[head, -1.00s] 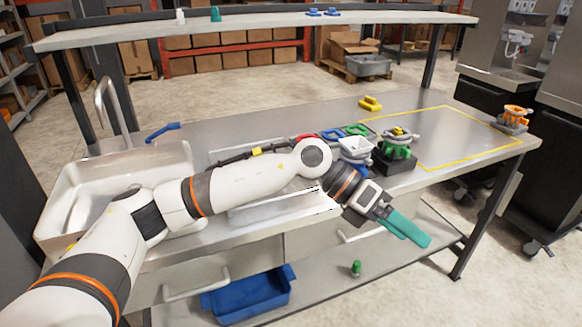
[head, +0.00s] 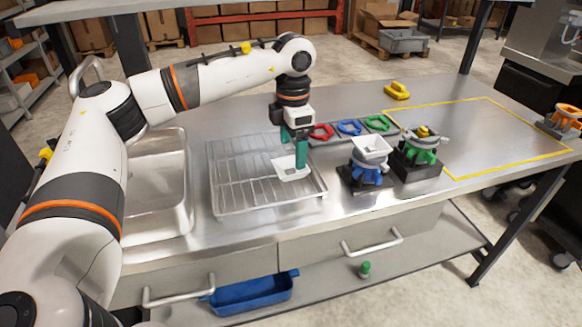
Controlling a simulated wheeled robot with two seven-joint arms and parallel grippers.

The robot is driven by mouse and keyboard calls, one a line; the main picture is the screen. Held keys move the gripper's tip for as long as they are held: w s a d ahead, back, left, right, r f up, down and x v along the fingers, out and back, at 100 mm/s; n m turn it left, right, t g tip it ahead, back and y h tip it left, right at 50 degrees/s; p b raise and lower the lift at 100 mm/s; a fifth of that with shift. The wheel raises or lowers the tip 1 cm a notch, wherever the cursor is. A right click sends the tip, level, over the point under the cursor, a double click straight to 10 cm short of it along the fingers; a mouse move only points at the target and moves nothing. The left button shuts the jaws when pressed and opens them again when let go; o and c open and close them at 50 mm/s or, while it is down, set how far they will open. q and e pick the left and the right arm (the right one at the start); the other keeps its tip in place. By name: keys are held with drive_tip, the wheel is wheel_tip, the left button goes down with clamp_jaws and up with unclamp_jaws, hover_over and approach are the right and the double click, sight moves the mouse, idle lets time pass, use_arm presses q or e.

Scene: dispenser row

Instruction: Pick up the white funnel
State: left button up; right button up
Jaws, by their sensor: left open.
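A white funnel (head: 286,171) with a square rim sits on the wire rack of a metal tray (head: 232,212), near its right side. My left gripper (head: 294,158) points down over this funnel with its teal fingers apart. One finger overlaps the funnel in the picture; I cannot tell whether they touch. Part of the funnel is hidden behind that finger. A second white square funnel-like piece (head: 371,146) sits on top of the blue dispenser (head: 366,176) to the right. My right gripper is not in view.
A green dispenser (head: 424,154) stands right of the blue one. Red (head: 321,132), blue (head: 350,127) and green (head: 379,122) rings lie behind them. A sink (head: 160,190) is at left. The yellow-outlined area (head: 490,135) at right is clear. A yellow piece (head: 397,90) lies at the back.

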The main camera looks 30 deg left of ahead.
sight(291, 166)
use_arm(q)
drive_tip(key=shift+f, duration=0.3)
drive_tip(key=shift+s+f+p, duration=0.3)
drive_tip(key=shift+f, duration=0.65)
wheel_tip(291, 166, down, 2)
drive_tip(key=shift+s+a+f, duration=0.1)
drive_tip(key=shift+f, duration=0.5)
drive_tip(key=shift+c, duration=0.2)
drive_tip(key=c, duration=1)
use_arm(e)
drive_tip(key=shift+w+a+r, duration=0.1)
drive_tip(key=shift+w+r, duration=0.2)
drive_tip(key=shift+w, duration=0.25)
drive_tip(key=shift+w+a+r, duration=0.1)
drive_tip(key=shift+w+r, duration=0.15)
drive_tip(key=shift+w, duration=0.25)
